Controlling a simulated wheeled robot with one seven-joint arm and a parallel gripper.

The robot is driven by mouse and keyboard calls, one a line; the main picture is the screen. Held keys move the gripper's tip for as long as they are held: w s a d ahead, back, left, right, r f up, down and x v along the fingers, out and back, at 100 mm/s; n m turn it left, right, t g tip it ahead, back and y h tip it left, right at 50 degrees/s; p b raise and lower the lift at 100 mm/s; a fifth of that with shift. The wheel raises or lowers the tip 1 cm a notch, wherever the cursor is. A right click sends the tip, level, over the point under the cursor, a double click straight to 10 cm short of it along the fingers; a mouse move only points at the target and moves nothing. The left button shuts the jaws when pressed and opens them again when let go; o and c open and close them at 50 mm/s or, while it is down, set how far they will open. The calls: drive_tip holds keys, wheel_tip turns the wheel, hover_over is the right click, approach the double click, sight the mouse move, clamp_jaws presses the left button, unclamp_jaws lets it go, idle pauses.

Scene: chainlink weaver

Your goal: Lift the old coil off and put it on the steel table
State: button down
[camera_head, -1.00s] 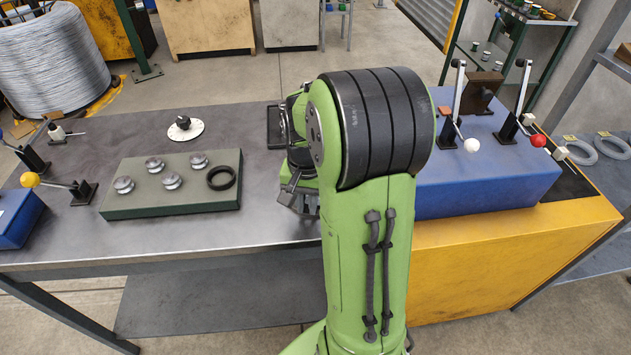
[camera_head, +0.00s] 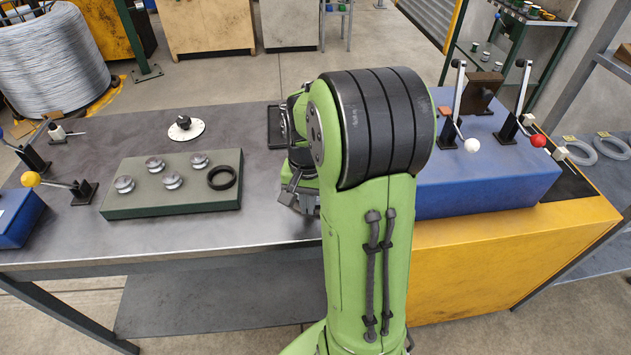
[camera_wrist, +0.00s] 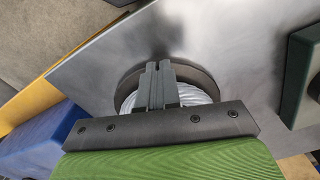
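In the wrist view, my gripper (camera_wrist: 159,80) has its two grey fingers almost together, with a narrow gap at the tips. They overlap a round coil, with pale wire windings (camera_wrist: 194,96) near the palm and a dark brown curved band (camera_wrist: 196,76) around the far side. The fingers look shut on the coil; the exact contact is hidden. The coil is over the steel table (camera_wrist: 215,45), and I cannot tell whether it touches. In the head view, my gripper (camera_head: 299,198) is low over the steel table (camera_head: 265,225), partly behind my green arm; the coil is hidden there.
A green block (camera_head: 130,205) with several metal knobs and a black ring (camera_head: 222,177) stands left of my gripper. A blue housing (camera_head: 485,185) with levers is on the right, above a yellow cabinet (camera_head: 510,250). Bare steel lies between the block and my gripper.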

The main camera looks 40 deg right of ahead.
drive_tip(key=shift+w+d+r, duration=0.15)
drive_tip(key=shift+d, duration=0.35)
wheel_tip(320, 180, up, 10)
drive_tip(key=p, duration=0.3)
drive_tip(key=shift+c, duration=1.9)
unclamp_jaws()
drive_tip(key=shift+a+f, duration=0.1)
drive_tip(key=shift+f, duration=0.1)
drive_tip(key=shift+r, duration=0.1)
